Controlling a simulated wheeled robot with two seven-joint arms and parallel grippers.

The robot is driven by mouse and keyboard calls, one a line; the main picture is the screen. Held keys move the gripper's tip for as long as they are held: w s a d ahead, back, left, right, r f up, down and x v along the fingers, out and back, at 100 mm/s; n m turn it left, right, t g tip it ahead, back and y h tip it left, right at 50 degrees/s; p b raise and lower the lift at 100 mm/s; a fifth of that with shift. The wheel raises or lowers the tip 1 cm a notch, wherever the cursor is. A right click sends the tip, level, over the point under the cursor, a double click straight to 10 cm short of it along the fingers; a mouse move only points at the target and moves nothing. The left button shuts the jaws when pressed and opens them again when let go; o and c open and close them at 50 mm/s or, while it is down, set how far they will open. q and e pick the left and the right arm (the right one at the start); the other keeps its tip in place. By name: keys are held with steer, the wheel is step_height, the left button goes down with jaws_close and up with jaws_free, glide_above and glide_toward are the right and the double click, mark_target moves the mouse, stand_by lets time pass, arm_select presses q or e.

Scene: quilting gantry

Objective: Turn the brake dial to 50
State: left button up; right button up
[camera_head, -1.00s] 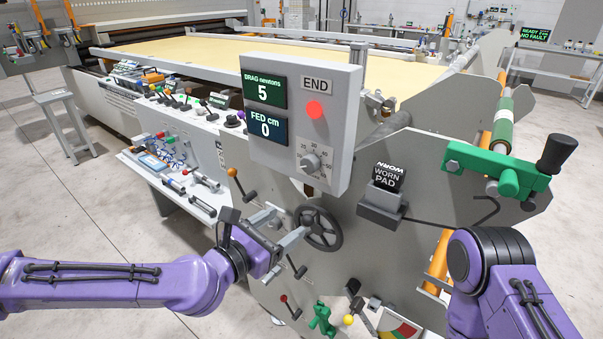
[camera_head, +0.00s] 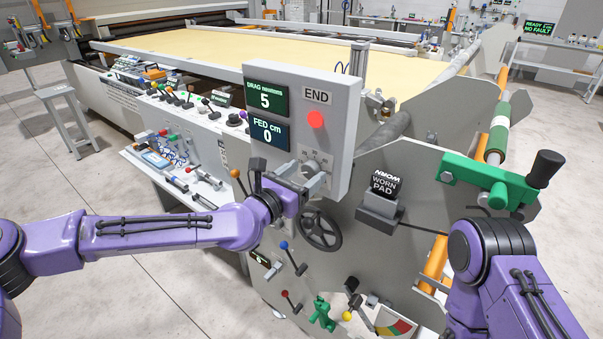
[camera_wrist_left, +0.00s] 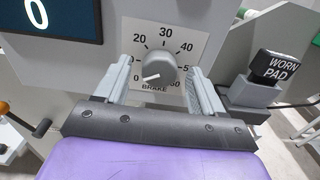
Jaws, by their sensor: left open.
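The grey brake dial (camera_head: 311,167) sits low on the front of the grey control box (camera_head: 343,120). The left wrist view shows the dial (camera_wrist_left: 157,67) close up, its white mark pointing lower left, by the 0. The 50 is on the right of its scale, partly behind a finger. My left gripper (camera_head: 303,181) is just in front of the dial. In the wrist view its open fingers (camera_wrist_left: 161,72) stand on either side of the dial, with gaps showing. My right arm shows at the lower right, but its gripper is out of view.
The box's screens read drag 5 (camera_head: 266,98) and fed 0 (camera_head: 269,133). A red lamp (camera_head: 316,120) is above the dial. A black handwheel (camera_head: 319,229) is just below my left gripper. A worn pad block (camera_head: 380,212) stands to the right.

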arm_select(q)
steer(key=c, duration=1.1)
steer(key=shift+o, duration=0.2)
